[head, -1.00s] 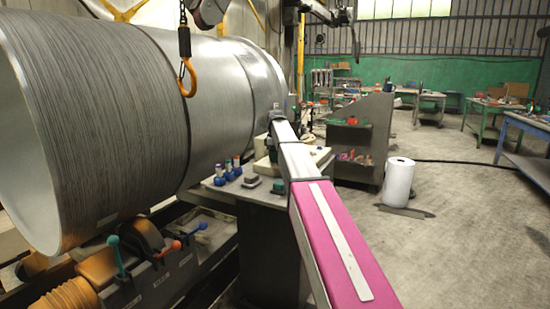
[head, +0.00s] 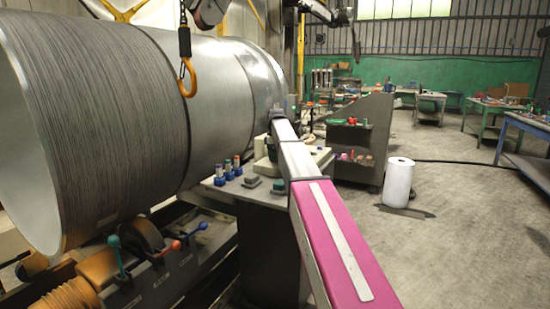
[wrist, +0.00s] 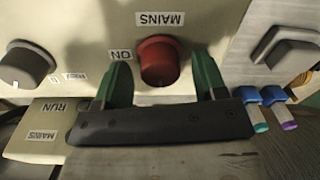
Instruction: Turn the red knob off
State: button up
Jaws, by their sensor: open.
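The red knob (wrist: 158,56) is on a cream panel (wrist: 90,32) in the wrist view, which shows the labels upside down. A "MAINS" label is just above it and an "ON" label is at its left. My gripper (wrist: 161,74) is open, with one green finger on each side of the knob. I cannot tell whether the fingers touch it. In the head view my arm reaches to the cream box (head: 264,168) on the bench, and the red knob cannot be made out there.
A grey knob (wrist: 27,64) is at the left of the panel. In the head view a large metal drum (head: 95,120) and a hook (head: 187,78) are left of my arm.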

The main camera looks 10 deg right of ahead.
notch_tip(320, 180, up, 10)
jog(key=shift+w, duration=0.2)
jog(key=shift+r, duration=0.1)
dwell(0.3)
